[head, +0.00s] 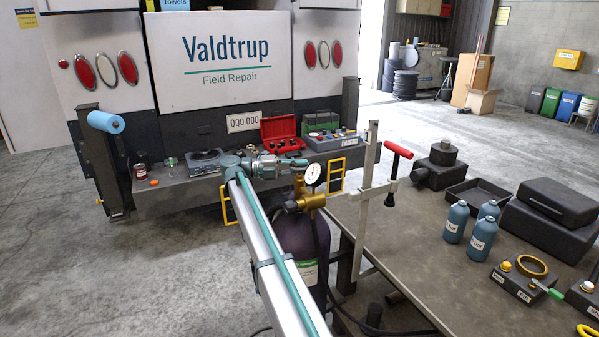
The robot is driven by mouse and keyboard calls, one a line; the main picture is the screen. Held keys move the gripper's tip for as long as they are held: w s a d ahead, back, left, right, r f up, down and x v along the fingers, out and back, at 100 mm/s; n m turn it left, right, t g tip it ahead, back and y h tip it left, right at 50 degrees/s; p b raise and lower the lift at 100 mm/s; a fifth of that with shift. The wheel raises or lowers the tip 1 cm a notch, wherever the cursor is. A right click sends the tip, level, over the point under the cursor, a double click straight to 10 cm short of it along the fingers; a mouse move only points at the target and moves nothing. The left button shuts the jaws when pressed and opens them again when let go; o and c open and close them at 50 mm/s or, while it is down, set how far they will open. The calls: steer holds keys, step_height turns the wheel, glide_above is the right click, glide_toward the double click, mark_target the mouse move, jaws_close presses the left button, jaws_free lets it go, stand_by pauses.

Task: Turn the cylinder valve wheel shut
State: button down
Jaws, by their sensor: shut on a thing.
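The dark purple gas cylinder (292,235) stands upright between the truck's rear deck and the workbench. A brass regulator (311,202) with a round white gauge (312,174) sits at its top. My gripper (298,166) is at the cylinder's top, just left of the gauge, reaching in from the left. It is shut on the valve wheel, which is small here and mostly hidden by the fingers. How far the wheel is turned cannot be told. The gauge needle is too small to read.
The workbench (400,240) at right holds blue bottles (456,221), black cases (550,225) and a clamp with a red T-handle (398,150) near its left edge. The truck deck behind carries a red toolbox (281,135). A hose hangs beside the cylinder.

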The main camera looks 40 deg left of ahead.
stand_by(0.4)
steer(key=c, duration=1.2)
jaws_free()
steer(key=shift+d+r+p, duration=0.1)
steer(key=shift+p, duration=0.2)
